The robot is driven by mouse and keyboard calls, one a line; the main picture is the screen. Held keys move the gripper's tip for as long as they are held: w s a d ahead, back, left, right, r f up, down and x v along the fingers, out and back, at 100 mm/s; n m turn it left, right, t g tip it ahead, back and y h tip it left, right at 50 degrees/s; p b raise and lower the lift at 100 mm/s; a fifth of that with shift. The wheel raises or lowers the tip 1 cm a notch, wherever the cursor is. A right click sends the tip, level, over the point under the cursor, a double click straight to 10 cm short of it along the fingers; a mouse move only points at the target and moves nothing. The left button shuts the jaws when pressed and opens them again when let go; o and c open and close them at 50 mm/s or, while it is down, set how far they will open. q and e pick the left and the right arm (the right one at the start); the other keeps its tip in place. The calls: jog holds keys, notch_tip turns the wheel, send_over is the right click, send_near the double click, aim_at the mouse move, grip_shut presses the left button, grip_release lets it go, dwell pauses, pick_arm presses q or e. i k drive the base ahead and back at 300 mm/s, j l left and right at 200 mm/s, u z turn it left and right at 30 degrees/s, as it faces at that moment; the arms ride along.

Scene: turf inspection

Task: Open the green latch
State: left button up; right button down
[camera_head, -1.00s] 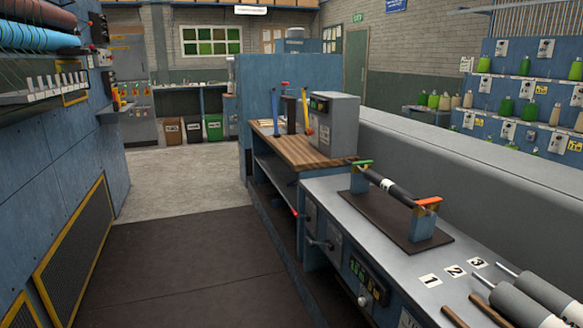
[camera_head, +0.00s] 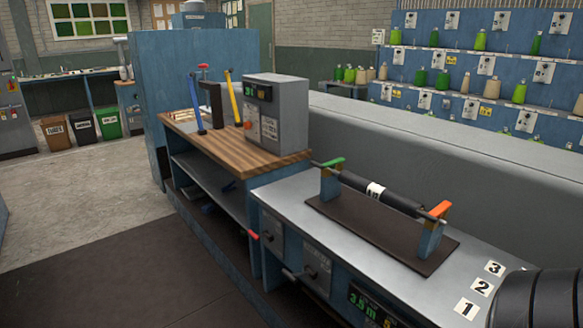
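The green latch (camera_head: 333,163) lies across the top of the far blue post (camera_head: 330,186) of a roller stand on the grey bench. A black roller (camera_head: 392,196) with a white label rests between the two posts, its thin metal shaft ends sticking out. An orange latch (camera_head: 440,209) tops the near post (camera_head: 429,239). The green latch lies over the far shaft end; I cannot tell how it is fastened. Neither of my grippers is in view, and nothing touches the latch.
The stand has a dark base plate (camera_head: 350,226) on the grey bench (camera_head: 290,195). Number cards (camera_head: 481,287) lie at the near right. A wooden table (camera_head: 225,152) with a grey box (camera_head: 275,112) stands behind. Dark floor (camera_head: 120,265) is clear at left. A black ribbed part covers the lower right corner.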

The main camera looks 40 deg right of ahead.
aim_at(332, 164)
jog(key=i+j+z, duration=0.1)
jog(key=i+z, duration=0.3)
jog(key=i+j+z, duration=0.4)
jog(key=i, duration=0.15)
jog(key=i+j+z, duration=0.25)
jog(key=i+z, duration=0.2)
jog(key=i+j+z, duration=0.4)
jog(key=j, duration=0.15)
jog(key=i+j+z, duration=0.2)
jog(key=j+z, duration=0.2)
jog(key=j, duration=0.2)
